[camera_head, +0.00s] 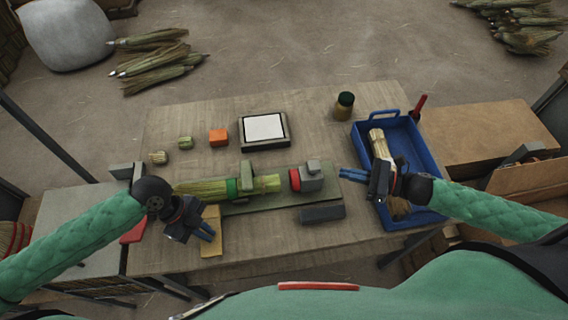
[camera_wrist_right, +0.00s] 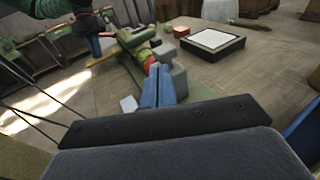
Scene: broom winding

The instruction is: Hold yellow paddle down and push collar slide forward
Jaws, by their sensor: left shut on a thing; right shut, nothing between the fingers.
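The yellow paddle (camera_head: 211,246) sits at the front left of the green fixture (camera_head: 277,199). My left gripper (camera_head: 206,233) is at the paddle, shut on it. The collar slide, a grey block (camera_head: 312,180) with a red ring on its left face, stands at the right of the fixture. It also shows in the right wrist view (camera_wrist_right: 178,75). A straw bundle (camera_head: 205,188) lies along the fixture, its end pointing at the red ring. My right gripper (camera_head: 350,174) is shut and empty, just right of the slide; whether it touches is unclear.
A blue tray (camera_head: 427,158) with a straw broom bundle (camera_head: 378,144) lies under my right forearm. A framed white pad (camera_head: 264,128), an orange block (camera_head: 219,138) and a jar (camera_head: 344,106) stand behind the fixture. A grey block (camera_head: 322,213) sits in front of the slide.

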